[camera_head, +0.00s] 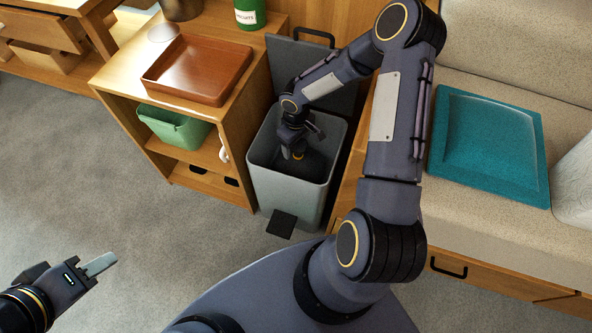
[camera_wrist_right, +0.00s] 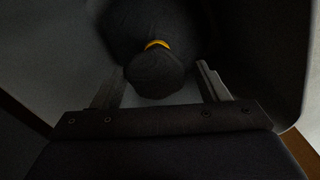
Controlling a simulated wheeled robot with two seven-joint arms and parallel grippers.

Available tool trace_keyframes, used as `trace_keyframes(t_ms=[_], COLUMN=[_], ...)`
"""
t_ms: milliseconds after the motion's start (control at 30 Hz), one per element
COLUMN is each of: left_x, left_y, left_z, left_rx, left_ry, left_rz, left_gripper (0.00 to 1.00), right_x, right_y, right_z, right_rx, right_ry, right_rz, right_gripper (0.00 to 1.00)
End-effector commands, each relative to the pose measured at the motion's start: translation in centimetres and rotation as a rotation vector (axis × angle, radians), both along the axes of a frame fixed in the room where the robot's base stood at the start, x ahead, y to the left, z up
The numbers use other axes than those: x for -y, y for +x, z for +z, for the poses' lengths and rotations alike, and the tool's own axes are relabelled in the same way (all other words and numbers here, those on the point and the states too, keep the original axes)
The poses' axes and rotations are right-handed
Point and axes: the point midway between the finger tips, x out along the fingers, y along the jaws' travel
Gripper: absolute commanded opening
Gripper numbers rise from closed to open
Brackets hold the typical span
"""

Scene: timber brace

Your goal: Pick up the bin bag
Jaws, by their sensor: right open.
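The bin bag (camera_wrist_right: 152,72) is black and gathered, with a yellow tie round its neck, and sits inside the grey bin (camera_head: 262,186). My right gripper reaches down into the bin. In the right wrist view its two fingers (camera_wrist_right: 160,88) stand apart, one on each side of the bag's gathered top, with gaps to it. My left gripper (camera_head: 98,264) is at the lower left, over the carpet, far from the bin; its finger opening is unclear.
The bin's lid (camera_head: 312,72) stands raised behind it, and a pedal (camera_head: 281,223) sticks out in front. A wooden shelf unit (camera_head: 241,120) with a brown tray (camera_head: 198,70) and green basket (camera_head: 174,128) is close on the left. A sofa with a teal cushion (camera_head: 487,147) is on the right.

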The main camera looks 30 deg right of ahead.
Motion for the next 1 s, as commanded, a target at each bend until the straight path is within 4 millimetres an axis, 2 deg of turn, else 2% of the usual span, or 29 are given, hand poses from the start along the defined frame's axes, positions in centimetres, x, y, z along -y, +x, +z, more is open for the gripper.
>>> trace_keyframes(t_ms=[33,133,467,900,967,1000], left_x=[0.0,0.0,0.0,0.0,0.0,0.0], left_y=[0.0,0.0,0.0,0.0,0.0,0.0], left_z=[-0.8,-1.1,-1.1,-1.1,-1.1,-1.1], left_rx=[0.000,-0.001,0.000,0.000,0.000,0.000], left_ry=[0.000,0.000,0.000,0.000,0.000,0.000], left_rz=[0.000,0.000,0.000,0.000,0.000,0.000], left_gripper=[0.36,0.36,0.36,0.36,0.36,0.36], right_x=[-0.1,0.0,0.0,-0.1,-0.1,-0.1], right_y=[0.1,0.1,0.1,0.1,0.1,0.1], right_z=[-1.3,-2.4,-2.7,-2.7,-2.7,-2.7], right_rx=[-0.003,-0.002,0.000,-0.001,-0.001,-0.001], right_ry=[0.002,0.002,0.000,0.001,0.001,0.001], right_rz=[-0.002,-0.001,-0.001,-0.001,-0.001,0.000], right_gripper=[0.68,0.68,0.66,0.09,0.01,0.00])
